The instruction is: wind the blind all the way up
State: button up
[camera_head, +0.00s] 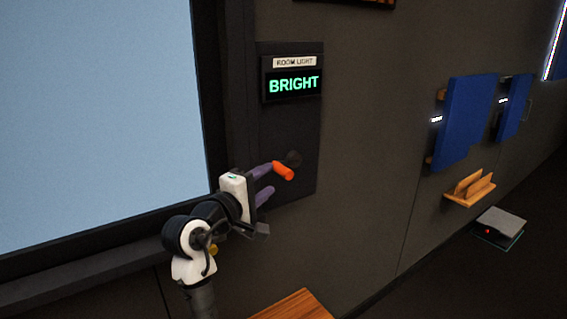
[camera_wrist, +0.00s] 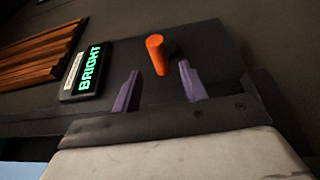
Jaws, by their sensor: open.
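A dark wall panel (camera_head: 290,130) carries a "ROOM LIGHT" label and a lit display (camera_head: 293,84) reading "BRIGHT" in green. Low on the panel is an orange crank handle (camera_head: 283,171) on a dark hub (camera_head: 293,158). My gripper (camera_head: 268,181) is open, with its purple fingers close to the handle. In the wrist view the orange handle (camera_wrist: 157,54) stands just beyond the gap between the fingertips (camera_wrist: 160,75), with nothing held. The window (camera_head: 95,110) to the left is pale blue; no blind is clearly distinguishable in it.
A wooden surface (camera_head: 295,306) lies below the panel. To the right, blue panels (camera_head: 466,122) and a small wooden rack (camera_head: 470,188) are on the wall, with a grey object (camera_head: 501,224) on the floor. The wall around the crank is clear.

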jog(key=p, duration=0.2)
send_near(294, 167)
jog(key=w+d+r, duration=0.3)
jog(key=shift+d, duration=0.25)
grip_shut()
